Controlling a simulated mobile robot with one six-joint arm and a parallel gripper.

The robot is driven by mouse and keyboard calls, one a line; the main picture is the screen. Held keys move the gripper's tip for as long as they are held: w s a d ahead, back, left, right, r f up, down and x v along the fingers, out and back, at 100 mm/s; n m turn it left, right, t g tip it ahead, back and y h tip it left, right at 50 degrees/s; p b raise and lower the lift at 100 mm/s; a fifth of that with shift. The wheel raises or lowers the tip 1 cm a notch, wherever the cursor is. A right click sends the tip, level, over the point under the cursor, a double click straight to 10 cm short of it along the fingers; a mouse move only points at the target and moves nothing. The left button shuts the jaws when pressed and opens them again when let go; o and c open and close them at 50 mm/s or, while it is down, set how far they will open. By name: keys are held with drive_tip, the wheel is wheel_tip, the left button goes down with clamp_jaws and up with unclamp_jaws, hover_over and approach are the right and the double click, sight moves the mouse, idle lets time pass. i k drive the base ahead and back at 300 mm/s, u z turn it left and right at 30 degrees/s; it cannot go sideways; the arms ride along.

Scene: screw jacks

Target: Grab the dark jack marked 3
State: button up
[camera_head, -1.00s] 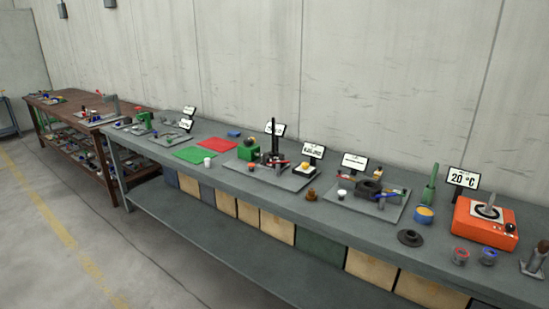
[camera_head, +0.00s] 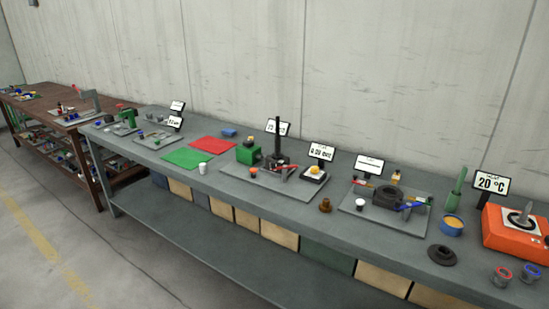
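No jack with a readable 3 can be made out in the head view. A small brown stepped piece (camera_head: 325,205) stands upright near the front edge of the grey bench, and I cannot tell whether it is a jack. A dark flanged ring (camera_head: 441,255) lies on the bench further right, with no number visible on it. My gripper is not in view.
The long grey bench (camera_head: 300,208) runs along the wall. On it are a green mat (camera_head: 187,157), a red mat (camera_head: 213,144), a green block (camera_head: 248,153), a thick dark ring (camera_head: 388,197) on a grey plate and an orange device (camera_head: 515,232). A brown table (camera_head: 48,120) stands far left. Floor is open at lower left.

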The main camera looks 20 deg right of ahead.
sight(280, 160)
drive_tip(key=u, duration=0.05)
drive_tip(key=i, duration=0.5)
drive_tip(key=u, duration=0.65)
drive_tip(key=i, duration=0.65)
drive_tip(key=u, duration=0.35)
